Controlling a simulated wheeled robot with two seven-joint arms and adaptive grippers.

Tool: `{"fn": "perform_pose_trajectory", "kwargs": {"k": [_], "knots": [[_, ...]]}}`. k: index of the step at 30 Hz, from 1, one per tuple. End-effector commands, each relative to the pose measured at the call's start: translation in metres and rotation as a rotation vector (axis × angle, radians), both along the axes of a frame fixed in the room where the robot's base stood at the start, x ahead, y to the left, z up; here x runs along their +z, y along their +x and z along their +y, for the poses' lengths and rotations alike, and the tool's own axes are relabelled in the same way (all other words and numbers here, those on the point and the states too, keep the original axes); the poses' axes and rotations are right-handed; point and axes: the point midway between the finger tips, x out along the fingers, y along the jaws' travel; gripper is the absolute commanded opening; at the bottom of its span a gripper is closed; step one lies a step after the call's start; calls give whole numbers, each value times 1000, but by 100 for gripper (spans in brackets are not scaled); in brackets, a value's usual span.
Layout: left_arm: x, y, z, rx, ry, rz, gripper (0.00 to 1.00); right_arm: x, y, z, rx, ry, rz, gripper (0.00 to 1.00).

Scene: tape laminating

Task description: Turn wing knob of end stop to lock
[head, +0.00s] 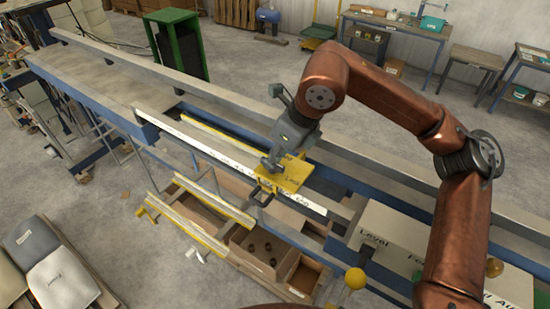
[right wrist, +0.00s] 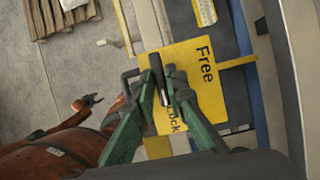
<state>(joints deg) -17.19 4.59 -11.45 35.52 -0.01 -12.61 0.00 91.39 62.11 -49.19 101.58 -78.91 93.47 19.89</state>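The end stop is a yellow plate (head: 289,174) on the long rail in the head view, marked "Free" and "Lock". In the right wrist view the plate (right wrist: 204,75) fills the centre, with "Lock" partly covered by a finger. The wing knob (right wrist: 158,80) is a dark bar over the plate, pointing along the picture's height with a slight tilt. My right gripper (head: 271,163) is above the plate; its green fingers (right wrist: 163,83) close around the knob from both sides.
The white measuring rail (head: 215,150) runs beneath the end stop. A yellow-edged open box (head: 250,243) with compartments lies in front. A control box (head: 400,235) with a yellow ball knob (head: 355,278) stands at the right. A green cabinet (head: 178,45) stands behind.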

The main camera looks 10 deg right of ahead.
Motion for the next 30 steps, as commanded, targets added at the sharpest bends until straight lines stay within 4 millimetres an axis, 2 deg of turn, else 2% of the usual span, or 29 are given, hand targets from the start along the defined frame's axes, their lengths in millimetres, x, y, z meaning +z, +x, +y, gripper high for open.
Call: {"fn": "perform_pose_trajectory", "kwargs": {"k": [6,14,17,20,30], "knots": [[0,0,0,0,0,0,40,0,0,0,1,0,0,28],[0,-2,2,0,2,1,40,0,0,0,2,-1,1,28],[0,-2,2,0,2,1,40,6,-2,-1,2,-1,-1,28],[0,-1,1,0,1,1,40,19,-5,-5,1,0,-3,28],[0,0,0,0,0,0,40,83,-24,-23,1,0,-2,28]]}}
